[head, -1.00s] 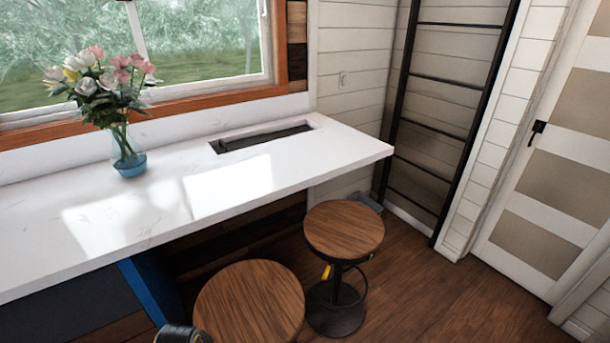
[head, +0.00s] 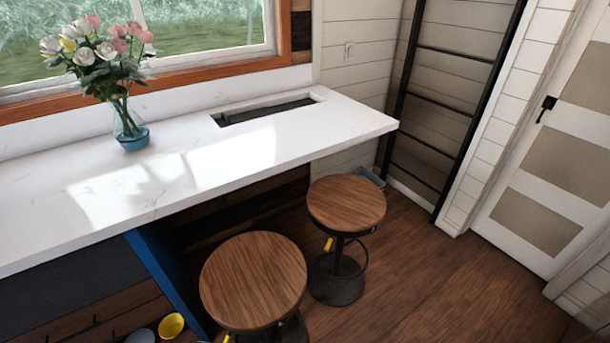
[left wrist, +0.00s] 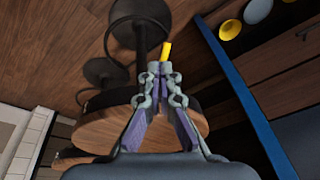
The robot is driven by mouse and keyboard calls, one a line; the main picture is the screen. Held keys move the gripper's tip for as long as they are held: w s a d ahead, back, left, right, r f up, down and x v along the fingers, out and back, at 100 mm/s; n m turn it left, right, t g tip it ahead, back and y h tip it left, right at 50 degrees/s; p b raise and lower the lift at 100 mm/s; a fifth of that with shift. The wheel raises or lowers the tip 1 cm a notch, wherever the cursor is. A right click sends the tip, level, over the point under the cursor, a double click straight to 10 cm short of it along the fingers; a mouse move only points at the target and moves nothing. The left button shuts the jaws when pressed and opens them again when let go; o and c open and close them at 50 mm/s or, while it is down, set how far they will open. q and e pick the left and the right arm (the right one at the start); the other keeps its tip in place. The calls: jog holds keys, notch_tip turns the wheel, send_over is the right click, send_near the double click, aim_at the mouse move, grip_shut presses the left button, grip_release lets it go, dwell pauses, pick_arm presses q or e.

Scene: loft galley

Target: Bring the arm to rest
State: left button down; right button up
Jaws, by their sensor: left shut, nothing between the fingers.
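My left gripper (left wrist: 161,72) shows only in the left wrist view. Its two fingers meet at the tips and hold nothing. Wooden stool seats lie behind the fingers in that view, and a yellow lever (left wrist: 166,49) shows just past the fingertips. I cannot tell how far the gripper is from them. No arm shows in the head view, and my right gripper is in neither view.
Two wooden stools (head: 254,280) (head: 346,203) stand before the white counter (head: 60,230), which bears a flower vase (head: 131,132). A yellow bowl (head: 171,325) sits below the counter. Open floor (head: 440,290) lies at right.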

pick_arm(q)
jog(key=s+a+f, duration=0.1)
jog(key=s+f, duration=0.2)
jog(key=f, duration=0.5)
jog(key=s+a+f, duration=0.1)
jog(key=s+f, duration=0.3)
jog(key=f, duration=0.4)
jog(key=s+f+g, duration=0.1)
jog(key=s+f, duration=0.9)
jog(key=s, duration=0.4)
jog(key=shift+s+g, duration=0.3)
jog(key=shift+s, duration=0.1)
